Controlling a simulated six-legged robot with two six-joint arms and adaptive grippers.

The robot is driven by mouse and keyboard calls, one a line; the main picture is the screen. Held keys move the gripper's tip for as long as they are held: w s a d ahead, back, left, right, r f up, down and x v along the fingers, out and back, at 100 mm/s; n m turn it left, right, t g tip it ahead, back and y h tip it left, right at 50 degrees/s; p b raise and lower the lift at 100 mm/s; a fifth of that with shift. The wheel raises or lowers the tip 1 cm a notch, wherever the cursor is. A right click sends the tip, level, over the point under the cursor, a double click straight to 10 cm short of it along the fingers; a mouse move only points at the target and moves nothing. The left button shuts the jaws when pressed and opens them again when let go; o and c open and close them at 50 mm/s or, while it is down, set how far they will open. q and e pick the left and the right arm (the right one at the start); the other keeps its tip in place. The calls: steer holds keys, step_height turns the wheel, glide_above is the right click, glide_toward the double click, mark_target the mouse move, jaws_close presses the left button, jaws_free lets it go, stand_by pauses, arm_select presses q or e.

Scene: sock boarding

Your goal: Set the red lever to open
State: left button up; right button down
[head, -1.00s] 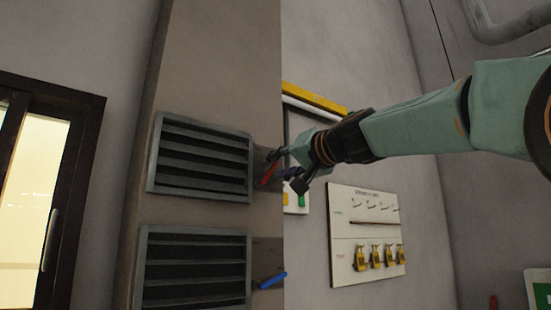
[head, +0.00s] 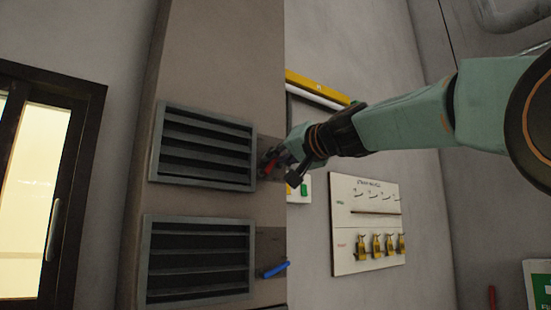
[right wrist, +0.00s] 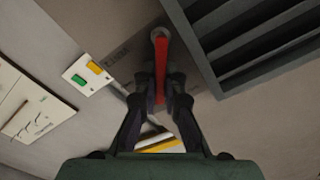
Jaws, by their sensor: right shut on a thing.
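The red lever (head: 270,166) sits on the side of the column, beside the upper vent, and is partly hidden by my right gripper in the head view. In the right wrist view the red lever (right wrist: 161,62) runs from its round pivot at the top down between my fingers. My right gripper (head: 284,162) is at the lever, and in the right wrist view my right gripper (right wrist: 161,88) is shut on its lower part. My left gripper is not in view.
An upper louvred vent (head: 203,147) and a lower one (head: 197,262) are on the column. A blue lever (head: 274,270) is below. A white panel with padlocks (head: 367,225) hangs on the wall. A small plate with green and yellow buttons (right wrist: 88,73) is near the lever.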

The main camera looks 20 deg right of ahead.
steer(key=shift+d+m, duration=0.1)
steer(key=shift+m, duration=0.2)
steer(key=shift+w+d+f+m, duration=0.1)
steer(key=shift+d+f+m, duration=0.15)
steer(key=shift+m, duration=0.8)
steer(key=shift+w+d+f+m, duration=0.1)
steer(key=shift+d+f+m, duration=0.2)
steer(key=shift+m, duration=0.8)
steer(key=shift+d+f+m, duration=0.1)
steer(key=shift+f+m, duration=0.25)
steer(key=shift+m, duration=0.7)
steer(key=c, duration=1.4)
jaws_free()
steer(key=shift+s+d, duration=0.15)
steer(key=shift+s, duration=0.05)
steer(key=shift+c, duration=0.2)
